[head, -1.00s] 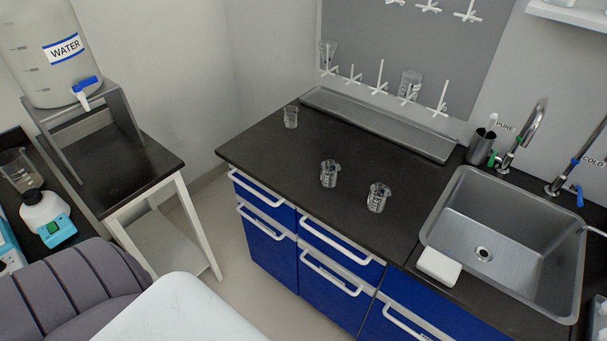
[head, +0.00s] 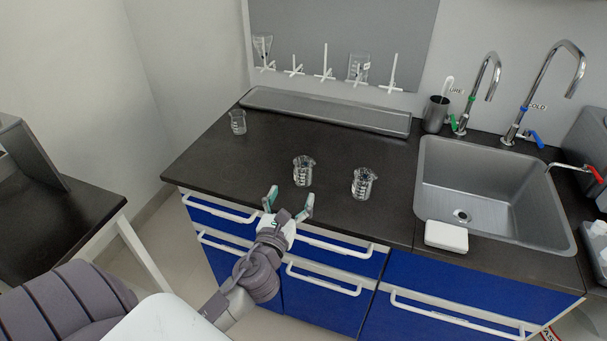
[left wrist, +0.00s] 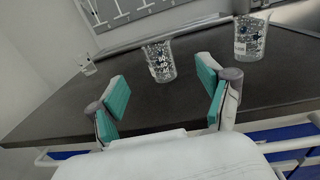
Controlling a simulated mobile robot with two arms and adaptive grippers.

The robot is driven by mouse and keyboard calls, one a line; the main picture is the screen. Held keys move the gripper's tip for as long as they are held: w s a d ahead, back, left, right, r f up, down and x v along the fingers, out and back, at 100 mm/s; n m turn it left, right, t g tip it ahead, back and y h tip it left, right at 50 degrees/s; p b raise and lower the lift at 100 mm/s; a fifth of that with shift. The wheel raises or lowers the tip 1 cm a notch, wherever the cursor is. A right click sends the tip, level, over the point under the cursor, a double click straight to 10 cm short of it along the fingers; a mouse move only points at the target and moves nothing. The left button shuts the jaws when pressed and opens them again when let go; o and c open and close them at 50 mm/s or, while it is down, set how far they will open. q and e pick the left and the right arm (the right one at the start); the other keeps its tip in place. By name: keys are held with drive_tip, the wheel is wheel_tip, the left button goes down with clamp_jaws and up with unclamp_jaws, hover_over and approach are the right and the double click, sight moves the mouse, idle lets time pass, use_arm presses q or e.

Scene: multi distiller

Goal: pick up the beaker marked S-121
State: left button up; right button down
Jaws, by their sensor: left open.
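Three glass beakers stand upright on the black counter (head: 225,165). One beaker (head: 303,171) is at the middle, one (head: 364,183) to its right, and a smaller-looking one (head: 238,122) at the back left. The left wrist view shows the middle beaker (left wrist: 160,62), the right one (left wrist: 250,38) and the far one (left wrist: 87,65). Their markings are too small to read, so I cannot tell which is S-121. My left gripper (head: 288,201) is open and empty at the counter's front edge, just short of the middle beaker, its fingers on either side of the line to it. My right gripper is not seen.
A steel sink (head: 480,190) with taps lies to the right, a white block (head: 446,236) at its front left corner. A grey trough (head: 325,110) and a pegboard (head: 340,40) holding glassware are behind. Blue drawers (head: 335,255) with white handles are below the counter.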

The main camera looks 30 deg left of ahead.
sight(301, 171)
use_arm(q)
drive_tip(key=x, duration=0.8)
drive_tip(key=p+x, duration=0.1)
drive_tip(key=x, duration=0.3)
drive_tip(key=shift+a, duration=0.4)
drive_tip(key=shift+c, duration=0.4)
drive_tip(key=c, duration=1.2)
